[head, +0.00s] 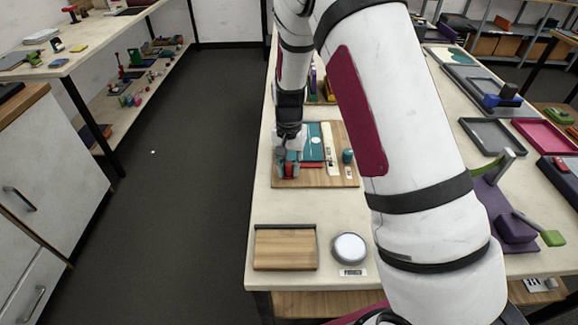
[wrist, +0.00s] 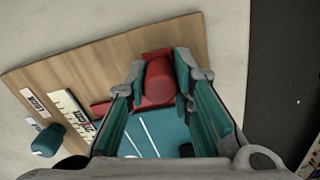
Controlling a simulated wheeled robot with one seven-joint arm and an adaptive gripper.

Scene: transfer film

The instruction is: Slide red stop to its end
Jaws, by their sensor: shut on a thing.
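The red stop (wrist: 158,82) is a rounded red block on a red base, at the edge of a wooden board in the wrist view. Part of it (head: 290,169) shows in the head view at the board's near left corner. My gripper (wrist: 162,76) has its fingers on either side of the red stop and is shut on it. In the head view my gripper (head: 288,158) reaches down over the board's left side. A thin red strip (head: 312,165) runs right from the stop, beside a teal plate (head: 312,142). My fingers hide parts of both.
The wooden board (head: 345,178) also carries a white scale strip (head: 328,150) and a teal knob (head: 347,156). Nearer on the bench are a wooden block (head: 285,249) and a round white button (head: 349,248). Dark floor lies left of the bench.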

